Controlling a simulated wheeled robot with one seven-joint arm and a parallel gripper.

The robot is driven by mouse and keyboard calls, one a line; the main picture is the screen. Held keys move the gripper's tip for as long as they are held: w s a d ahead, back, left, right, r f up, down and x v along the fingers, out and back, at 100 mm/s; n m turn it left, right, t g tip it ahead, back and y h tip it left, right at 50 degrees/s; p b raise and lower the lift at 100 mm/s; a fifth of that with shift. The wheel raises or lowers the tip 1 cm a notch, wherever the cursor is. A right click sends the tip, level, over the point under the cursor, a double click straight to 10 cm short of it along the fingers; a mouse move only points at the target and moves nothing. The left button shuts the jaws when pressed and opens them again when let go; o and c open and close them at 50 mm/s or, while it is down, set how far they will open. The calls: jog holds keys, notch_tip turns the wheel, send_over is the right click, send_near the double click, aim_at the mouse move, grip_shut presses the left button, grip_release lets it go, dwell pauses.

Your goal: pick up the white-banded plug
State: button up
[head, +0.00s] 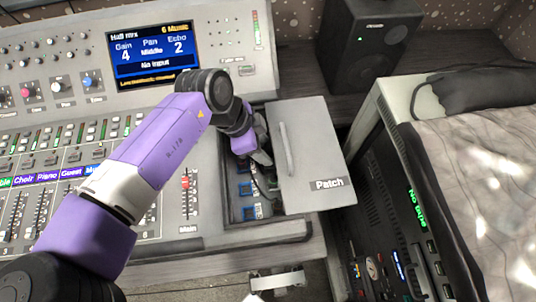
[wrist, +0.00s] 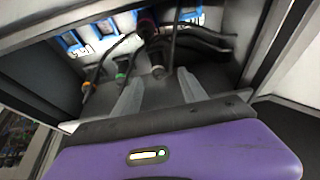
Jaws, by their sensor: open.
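My gripper (head: 262,160) reaches into the patch compartment (head: 236,212) beside the raised Patch lid. In the wrist view its two fingers (wrist: 160,92) are apart with nothing held between them. A grey plug end with a pale band (wrist: 158,72) on a dark cable shows just beyond and between the fingertips; it may be the white-banded plug, but the band is too blurred to be sure. A green-banded plug (wrist: 121,75) is left of it, near the left finger. A plug with a pink-purple band (wrist: 148,27) is farther back. In the head view the plugs are mostly hidden.
The Patch lid (head: 308,145) stands right of my gripper. Blue-edged sockets (wrist: 105,27) line the compartment's back, with dark cables crossing. The compartment's side wall (wrist: 268,45) is close on the right. The mixing desk (head: 206,205) lies left, a black speaker (head: 368,45) behind.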

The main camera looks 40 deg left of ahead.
aim_at(269, 153)
jog(key=shift+p+x, duration=0.4)
jog(key=shift+x, duration=1.95)
jog(key=shift+s, duration=0.15)
grip_shut()
